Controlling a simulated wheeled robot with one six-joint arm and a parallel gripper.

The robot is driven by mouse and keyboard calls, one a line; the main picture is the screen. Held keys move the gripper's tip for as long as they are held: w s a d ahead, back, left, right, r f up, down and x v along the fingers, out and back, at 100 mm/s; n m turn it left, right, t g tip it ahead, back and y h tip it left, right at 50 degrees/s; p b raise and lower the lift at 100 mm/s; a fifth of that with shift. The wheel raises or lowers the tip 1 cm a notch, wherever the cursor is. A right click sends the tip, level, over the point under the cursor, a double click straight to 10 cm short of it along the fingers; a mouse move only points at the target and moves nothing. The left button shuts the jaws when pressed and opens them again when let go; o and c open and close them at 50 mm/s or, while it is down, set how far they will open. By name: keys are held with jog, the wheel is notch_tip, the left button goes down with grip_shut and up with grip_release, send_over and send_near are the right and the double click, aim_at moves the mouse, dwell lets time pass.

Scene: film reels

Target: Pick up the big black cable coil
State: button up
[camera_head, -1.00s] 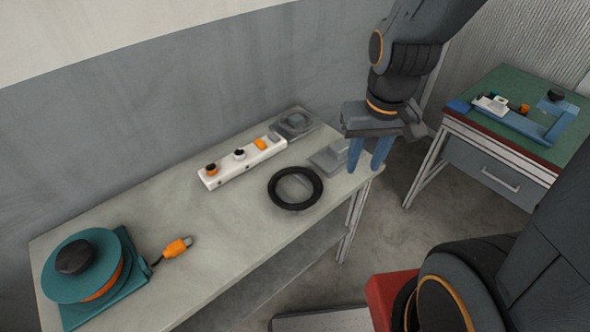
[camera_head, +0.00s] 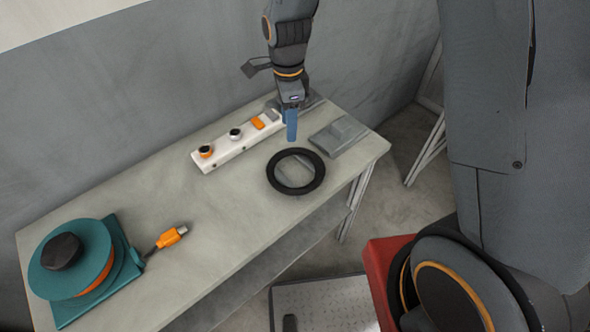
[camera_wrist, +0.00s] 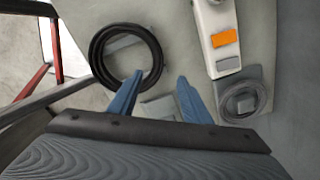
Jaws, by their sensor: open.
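The big black cable coil (camera_head: 296,190) lies flat as a ring on the grey table, near its right end. A pale flat patch shows inside the ring. In the wrist view the coil (camera_wrist: 95,55) lies at upper left, beyond the left fingertip. My gripper (camera_head: 291,125) is above the table, behind the coil in the head view, fingers pointing down. In the wrist view its two blue fingers (camera_wrist: 160,78) are apart with nothing held between them. The left fingertip overlaps the ring's near edge in the picture; I cannot tell the height between them.
A white power strip (camera_head: 228,147) with an orange switch lies left of my gripper. A flat grey piece (camera_head: 338,137) lies right of the coil. A smaller grey coil (camera_wrist: 240,97) shows in the wrist view. A teal reel (camera_head: 85,262) with an orange plug (camera_head: 170,237) sits at left.

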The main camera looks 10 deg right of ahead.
aim_at(291, 148)
jog(key=shift+w+a+f+m, duration=0.15)
jog(key=shift+a+f+m, duration=0.15)
jog(key=shift+a, duration=0.05)
jog(key=shift+a+f, duration=0.1)
jog(key=shift+f, duration=1.25)
jog(key=f, duration=0.1)
jog(key=d+f+p, duration=0.1)
jog(key=f+p, duration=0.1)
jog(key=shift+s+d+f, duration=0.15)
jog(key=shift+s+f, duration=0.15)
jog(key=shift+s, duration=0.05)
jog(key=shift+w+f, duration=0.1)
jog(key=shift+f, duration=0.7)
grip_shut()
